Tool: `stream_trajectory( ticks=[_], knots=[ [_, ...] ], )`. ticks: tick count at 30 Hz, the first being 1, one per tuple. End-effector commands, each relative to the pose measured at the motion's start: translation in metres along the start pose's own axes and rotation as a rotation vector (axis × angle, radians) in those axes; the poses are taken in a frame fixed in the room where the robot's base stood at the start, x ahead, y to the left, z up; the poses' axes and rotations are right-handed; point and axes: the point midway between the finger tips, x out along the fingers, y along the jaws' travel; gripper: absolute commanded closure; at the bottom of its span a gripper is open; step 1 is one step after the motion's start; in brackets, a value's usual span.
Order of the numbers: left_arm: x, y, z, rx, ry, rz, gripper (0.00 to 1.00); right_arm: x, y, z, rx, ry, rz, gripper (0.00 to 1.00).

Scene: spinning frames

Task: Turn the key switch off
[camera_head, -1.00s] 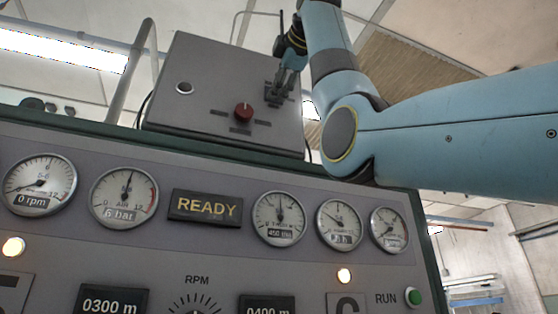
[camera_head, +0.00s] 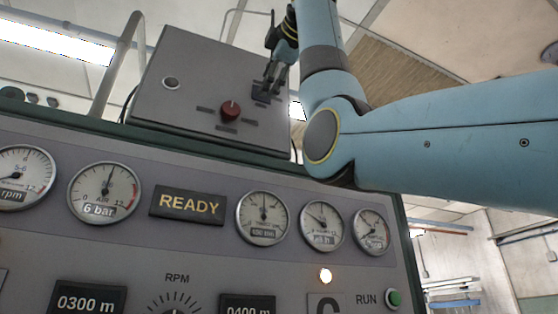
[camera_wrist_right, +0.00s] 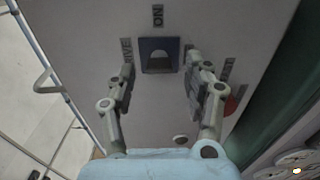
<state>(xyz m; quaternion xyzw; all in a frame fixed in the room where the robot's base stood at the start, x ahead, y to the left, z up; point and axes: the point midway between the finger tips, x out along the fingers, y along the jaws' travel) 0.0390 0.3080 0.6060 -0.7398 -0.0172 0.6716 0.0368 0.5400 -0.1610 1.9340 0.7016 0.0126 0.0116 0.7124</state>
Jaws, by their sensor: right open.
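The key switch (camera_wrist_right: 158,56) is a blue square plate with a grey key in the wrist view, on the face of a grey box. An ON label (camera_wrist_right: 157,15) sits beside it, upside down in this view. In the head view the key switch (camera_head: 261,94) is a dark plate right of a red knob, partly covered by my gripper. My right gripper (camera_head: 271,76) is at the plate. My left gripper is out of view.
The red knob (camera_head: 230,110) is close to the key switch and also shows beside my finger in the wrist view (camera_wrist_right: 231,105). A round button (camera_head: 171,83) is at the box's left. Below is a panel with gauges (camera_head: 104,193) and a READY sign (camera_head: 187,205).

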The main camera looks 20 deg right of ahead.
Motion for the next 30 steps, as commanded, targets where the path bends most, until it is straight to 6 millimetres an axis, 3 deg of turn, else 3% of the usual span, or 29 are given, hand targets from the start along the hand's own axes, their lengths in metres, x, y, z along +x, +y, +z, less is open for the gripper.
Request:
stream_trajectory(
  ticks=[6, 13, 18, 30],
  knots=[
    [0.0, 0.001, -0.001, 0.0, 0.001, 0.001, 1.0, -0.051, 0.001, -0.001, -0.001, 0.001, 0.005, 0.48],
    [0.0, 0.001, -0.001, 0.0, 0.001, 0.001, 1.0, -0.089, 0.0, -0.001, 0.0, 0.001, 0.003, 0.48],
    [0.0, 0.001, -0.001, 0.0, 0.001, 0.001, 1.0, -0.098, -0.001, -0.001, 0.0, 0.001, -0.001, 0.48],
    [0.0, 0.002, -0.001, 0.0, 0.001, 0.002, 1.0, -0.098, -0.001, -0.001, 0.0, 0.001, -0.001, 0.48]
  ],
)
